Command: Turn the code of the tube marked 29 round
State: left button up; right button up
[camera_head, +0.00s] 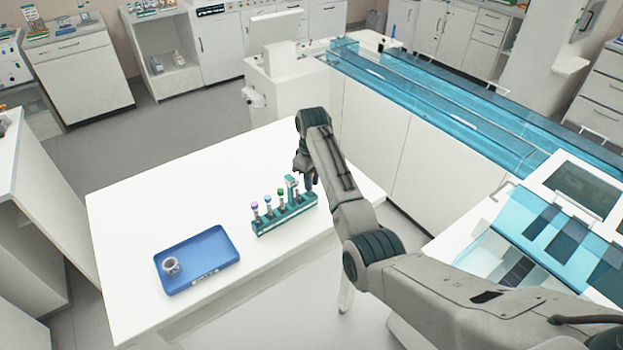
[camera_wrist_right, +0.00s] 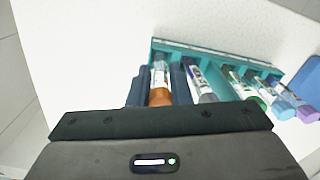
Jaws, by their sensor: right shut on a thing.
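A teal rack (camera_head: 285,222) stands on the white table and holds a row of capped tubes; it also shows in the wrist view (camera_wrist_right: 215,52). My right gripper (camera_head: 308,184) is at the rack's right end. In the wrist view its dark fingers (camera_wrist_right: 161,88) are shut on the orange-capped tube (camera_wrist_right: 159,96), whose white label faces the camera in part. Beside it are a grey-capped tube (camera_wrist_right: 203,90), a green-capped tube (camera_wrist_right: 250,94), a light-blue-capped tube (camera_wrist_right: 280,103) and a purple-capped tube (camera_wrist_right: 302,109). I cannot read the number 29 on any label. My left gripper is out of view.
A blue tray (camera_head: 213,277) with a small white ring-shaped item (camera_head: 171,266) lies to the left of the rack. The table (camera_head: 150,200) is clear behind and left of the rack. A blue-covered track (camera_head: 430,95) runs behind on the right.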

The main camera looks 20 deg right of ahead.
jog(key=shift+n, duration=1)
jog(key=n, duration=0.3)
jog(key=shift+n, duration=0.4)
jog(key=n, duration=0.5)
jog(key=shift+w+n, duration=0.1)
jog(key=shift+n, duration=0.2)
jog(key=shift+f, duration=0.2)
jog(key=o, duration=0.8)
jog(key=shift+r, duration=0.1)
